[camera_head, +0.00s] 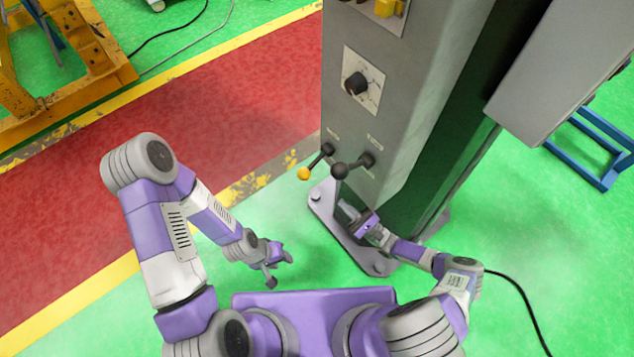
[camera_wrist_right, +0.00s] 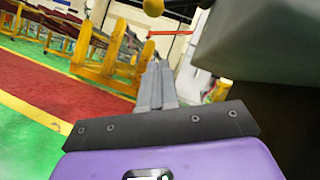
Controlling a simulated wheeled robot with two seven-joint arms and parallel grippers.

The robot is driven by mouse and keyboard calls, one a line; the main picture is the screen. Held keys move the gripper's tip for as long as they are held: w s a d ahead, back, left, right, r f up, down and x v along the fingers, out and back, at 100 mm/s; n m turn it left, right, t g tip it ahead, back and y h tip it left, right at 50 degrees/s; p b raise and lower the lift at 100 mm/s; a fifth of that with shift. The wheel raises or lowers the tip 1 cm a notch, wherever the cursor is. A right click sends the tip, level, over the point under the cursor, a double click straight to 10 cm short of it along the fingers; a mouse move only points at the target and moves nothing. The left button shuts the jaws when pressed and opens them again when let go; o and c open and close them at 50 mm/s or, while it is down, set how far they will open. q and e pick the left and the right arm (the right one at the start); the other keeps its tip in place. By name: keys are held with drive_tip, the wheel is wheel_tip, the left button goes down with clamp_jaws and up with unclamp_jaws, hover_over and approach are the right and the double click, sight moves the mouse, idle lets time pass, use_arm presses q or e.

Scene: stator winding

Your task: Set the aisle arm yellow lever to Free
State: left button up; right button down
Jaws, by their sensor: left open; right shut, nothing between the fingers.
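The yellow lever (camera_head: 304,173) has a yellow ball on a dark arm, which points down and to the left from its pivot low on the grey column's front. In the right wrist view its yellow ball (camera_wrist_right: 153,7) shows at the top edge, beyond the fingertips. A black-ball lever (camera_head: 339,170) sits just right of it. My right gripper (camera_head: 346,208) is shut and empty, below the black ball and close to the column, apart from the yellow ball. Its shut fingers (camera_wrist_right: 156,80) point up in the wrist view. My left gripper (camera_head: 281,270) is open and empty over the green floor.
The grey column (camera_head: 408,75) stands on a grey base plate (camera_head: 322,197). A black rotary knob (camera_head: 356,84) is higher on its front. A grey box (camera_head: 565,65) juts out at the right. Yellow frames (camera_head: 95,55) stand far left. The floor left of the column is clear.

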sight(315, 163)
drive_tip(key=s+r+x, duration=0.2)
drive_tip(key=x, duration=1)
drive_tip(key=shift+w+a+r+b, duration=0.15)
drive_tip(key=shift+a+r+b, duration=0.1)
drive_tip(key=shift+a+b, duration=0.05)
